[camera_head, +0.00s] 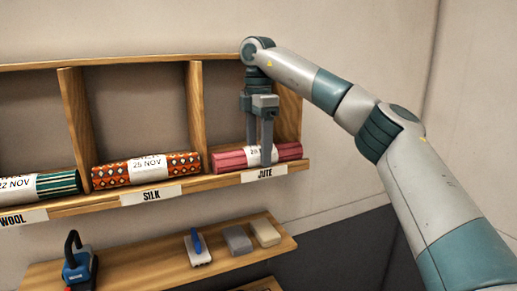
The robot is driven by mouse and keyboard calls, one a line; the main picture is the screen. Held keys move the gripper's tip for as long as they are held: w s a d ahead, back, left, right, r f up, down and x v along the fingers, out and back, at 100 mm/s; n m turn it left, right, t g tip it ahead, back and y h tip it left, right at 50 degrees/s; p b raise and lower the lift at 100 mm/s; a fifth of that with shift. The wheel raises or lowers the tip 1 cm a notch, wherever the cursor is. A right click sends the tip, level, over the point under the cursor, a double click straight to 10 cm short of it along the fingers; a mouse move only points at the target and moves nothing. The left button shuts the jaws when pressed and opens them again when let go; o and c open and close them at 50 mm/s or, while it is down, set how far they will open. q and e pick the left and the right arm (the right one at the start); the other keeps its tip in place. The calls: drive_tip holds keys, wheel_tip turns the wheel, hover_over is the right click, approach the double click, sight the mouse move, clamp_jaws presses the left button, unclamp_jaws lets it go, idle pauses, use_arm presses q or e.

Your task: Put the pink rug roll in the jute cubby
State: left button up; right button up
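The pink rug roll (230,159) lies along the floor of the jute cubby (265,174), the rightmost cubby, behind the JUTE label. A white paper band on it is partly covered by my gripper. My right gripper (259,152) reaches down from above, with one finger in front of the roll and the other running down behind it. The fingers look closed around the roll, but the rear contact is hidden. The roll looks level with the shelf and seems to rest on it. My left gripper is out of view.
An orange patterned roll (120,172) fills the silk cubby, and a green striped roll (58,183) lies in the wool cubby. Wooden dividers (195,110) separate them. A lower shelf (150,262) holds a blue-handled tool (78,262), a brush (197,248) and two blocks (237,240).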

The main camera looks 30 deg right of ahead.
drive_tip(key=shift+r, duration=0.1)
drive_tip(key=shift+r, duration=0.55)
wheel_tip(320, 180, up, 11)
drive_tip(key=shift+f, duration=0.1)
idle(0.8)
